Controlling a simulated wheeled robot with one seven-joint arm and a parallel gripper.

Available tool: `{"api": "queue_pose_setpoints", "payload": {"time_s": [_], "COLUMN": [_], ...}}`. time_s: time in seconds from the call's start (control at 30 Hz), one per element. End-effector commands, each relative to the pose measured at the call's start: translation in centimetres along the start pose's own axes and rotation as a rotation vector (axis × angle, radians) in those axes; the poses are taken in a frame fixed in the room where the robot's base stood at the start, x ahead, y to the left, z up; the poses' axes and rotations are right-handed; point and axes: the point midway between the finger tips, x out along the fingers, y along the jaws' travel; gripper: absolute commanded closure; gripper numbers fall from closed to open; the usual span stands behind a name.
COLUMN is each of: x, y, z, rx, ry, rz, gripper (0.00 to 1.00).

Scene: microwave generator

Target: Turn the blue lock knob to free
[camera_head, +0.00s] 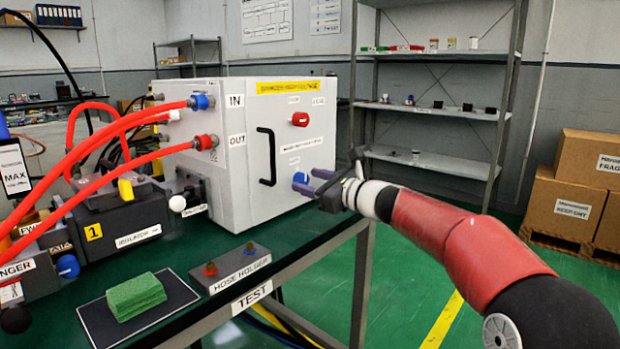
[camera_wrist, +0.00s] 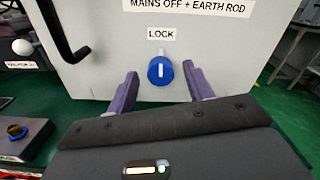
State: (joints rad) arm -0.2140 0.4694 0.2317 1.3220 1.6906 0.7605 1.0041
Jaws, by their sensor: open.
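The blue lock knob (camera_wrist: 160,71) sits on the white cabinet's front face, under a label reading LOCK. A white mark on the knob stands upright in the wrist view. In the head view the knob (camera_head: 300,178) shows low on the front face, beside my fingers. My gripper (camera_head: 318,181) is open, and its two purple fingers reach toward the cabinet. In the wrist view my gripper (camera_wrist: 158,85) has one finger on each side of the knob, with gaps between. I cannot tell whether the fingertips reach past the knob's face.
The white cabinet (camera_head: 228,200) stands on the green bench. Its black door handle (camera_head: 268,157) is left of the knob, and a red knob (camera_head: 300,119) is above. The hose holder (camera_head: 240,267) and green pads (camera_head: 136,296) lie in front. Open floor lies to the right.

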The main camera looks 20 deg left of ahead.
Motion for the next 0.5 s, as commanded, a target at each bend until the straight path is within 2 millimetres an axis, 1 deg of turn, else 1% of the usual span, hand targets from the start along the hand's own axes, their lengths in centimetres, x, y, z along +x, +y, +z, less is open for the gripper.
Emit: {"api": "queue_pose_setpoints", "payload": {"time_s": [0.03, 0.13, 0.4, 0.47, 0.5], "x": [0.53, 1.1, 1.25, 1.24, 1.23], "y": [-0.02, 0.01, 0.01, 0.01, 0.01], "z": [0.03, 0.05, -0.04, -0.04, -0.04], "rx": [0.0, -0.001, -0.001, -0.001, -0.002], "ry": [0.001, 0.001, 0.001, 0.001, 0.001], "rz": [0.0, 0.0, -0.001, -0.001, -0.001], "gripper": [0.48, 0.48, 0.48, 0.55, 0.6]}}
